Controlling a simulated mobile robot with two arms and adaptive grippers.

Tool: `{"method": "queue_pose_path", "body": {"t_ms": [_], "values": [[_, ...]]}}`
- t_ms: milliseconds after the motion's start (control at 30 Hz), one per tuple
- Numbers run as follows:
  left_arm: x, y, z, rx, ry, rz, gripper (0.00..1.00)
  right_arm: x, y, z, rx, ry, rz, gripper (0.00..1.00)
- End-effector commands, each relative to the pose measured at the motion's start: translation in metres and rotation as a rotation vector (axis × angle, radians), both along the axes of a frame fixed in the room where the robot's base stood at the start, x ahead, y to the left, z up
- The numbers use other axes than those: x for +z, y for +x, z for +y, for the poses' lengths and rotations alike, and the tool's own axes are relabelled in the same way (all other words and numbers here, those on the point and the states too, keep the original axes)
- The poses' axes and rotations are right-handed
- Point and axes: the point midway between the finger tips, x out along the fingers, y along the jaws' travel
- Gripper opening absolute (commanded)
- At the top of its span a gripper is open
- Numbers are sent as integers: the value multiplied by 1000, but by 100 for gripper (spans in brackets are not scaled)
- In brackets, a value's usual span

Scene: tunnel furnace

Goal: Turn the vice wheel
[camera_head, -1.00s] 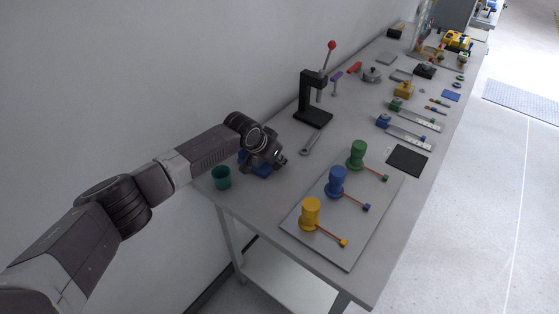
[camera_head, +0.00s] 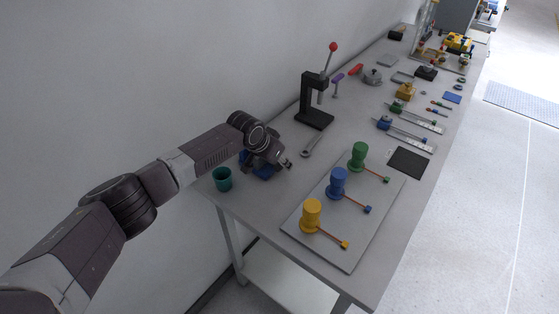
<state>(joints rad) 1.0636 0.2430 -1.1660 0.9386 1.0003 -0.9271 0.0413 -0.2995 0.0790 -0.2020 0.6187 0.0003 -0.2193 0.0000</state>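A blue object (camera_head: 262,172), which looks like the vice, sits on the near left part of the long table. It is mostly hidden under my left gripper (camera_head: 286,164). My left arm comes in from the left, and its gripper is right over the blue object, with the fingertips at its right side. No wheel can be made out. The fingers are too small to tell whether they are open or shut, or whether they touch the vice. My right gripper is not in view.
A teal cup (camera_head: 222,179) stands just left of the vice. A wrench (camera_head: 312,145) and a black lever press (camera_head: 314,100) are beyond it. A grey board (camera_head: 352,238) with yellow, blue and green knobs lies to the right. A wall runs along the table's left side.

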Motion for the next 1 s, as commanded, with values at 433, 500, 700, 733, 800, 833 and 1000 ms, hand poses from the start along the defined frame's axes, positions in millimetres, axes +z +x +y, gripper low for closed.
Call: {"method": "queue_pose_path", "body": {"t_ms": [433,500,700,733,800,833,1000], "values": [[43,-22,16,-1,-1,-2,28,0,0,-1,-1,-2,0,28],[54,-27,19,-1,0,-4,28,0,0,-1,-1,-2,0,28],[83,-42,29,0,1,-2,28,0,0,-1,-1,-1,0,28],[86,-44,30,0,-1,-1,28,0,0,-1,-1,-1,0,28],[93,-48,32,0,0,0,28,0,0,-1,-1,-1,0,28],[95,-49,33,-1,-1,0,28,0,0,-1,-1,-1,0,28],[101,-53,35,0,1,1,28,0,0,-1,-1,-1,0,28]]}}
